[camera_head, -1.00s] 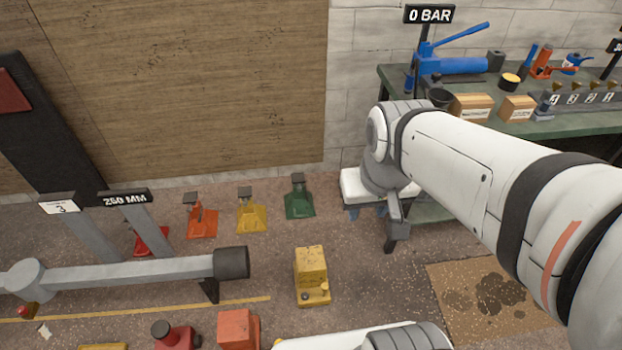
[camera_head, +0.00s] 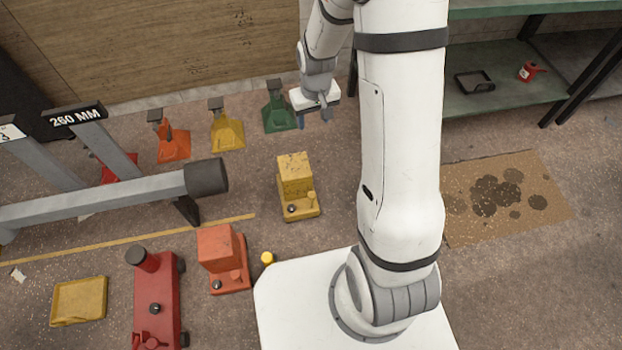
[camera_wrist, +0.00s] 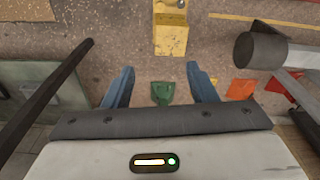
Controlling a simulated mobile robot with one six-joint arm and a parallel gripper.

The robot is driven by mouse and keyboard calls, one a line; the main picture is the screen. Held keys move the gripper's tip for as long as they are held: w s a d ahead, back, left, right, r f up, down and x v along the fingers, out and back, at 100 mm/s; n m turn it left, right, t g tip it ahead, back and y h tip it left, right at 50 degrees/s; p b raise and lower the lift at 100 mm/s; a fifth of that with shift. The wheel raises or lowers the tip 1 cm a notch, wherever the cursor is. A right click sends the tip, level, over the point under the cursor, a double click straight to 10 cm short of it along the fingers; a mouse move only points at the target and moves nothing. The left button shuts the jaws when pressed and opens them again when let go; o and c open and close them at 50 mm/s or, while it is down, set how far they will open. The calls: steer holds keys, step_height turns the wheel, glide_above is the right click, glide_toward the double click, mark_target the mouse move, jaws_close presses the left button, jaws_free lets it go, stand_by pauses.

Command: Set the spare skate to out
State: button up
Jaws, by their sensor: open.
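No label in view names the spare skate, so I cannot tell which thing it is. A yellow block with a low front carrying a dark knob and a yellow knob (camera_head: 296,178) stands on the floor; it also shows at the top of the wrist view (camera_wrist: 171,36). A similar orange block (camera_head: 217,248) stands nearer and to the left. My gripper (camera_head: 314,117) points down beside a green stand (camera_head: 277,112). In the wrist view my gripper (camera_wrist: 160,76) has its blue fingers apart and empty, with the green stand (camera_wrist: 162,93) seen between them.
Yellow (camera_head: 227,132) and orange (camera_head: 173,145) stands line the wall. A grey beam (camera_head: 110,202) with a dark end lies left of the yellow block. A red jack-like unit (camera_head: 157,295) and a yellow tray (camera_head: 79,301) are front left. A stained mat (camera_head: 535,180) lies right.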

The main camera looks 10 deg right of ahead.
steer(key=b, duration=0.6)
glide_above(312, 195)
step_height(312, 195, down, 21)
steer(key=shift+n+g, duration=0.5)
step_height(312, 195, down, 24)
steer(key=b, duration=0.7)
steer(key=shift+w, duration=0.15)
steer(key=shift+r, duration=0.1)
jaws_close()
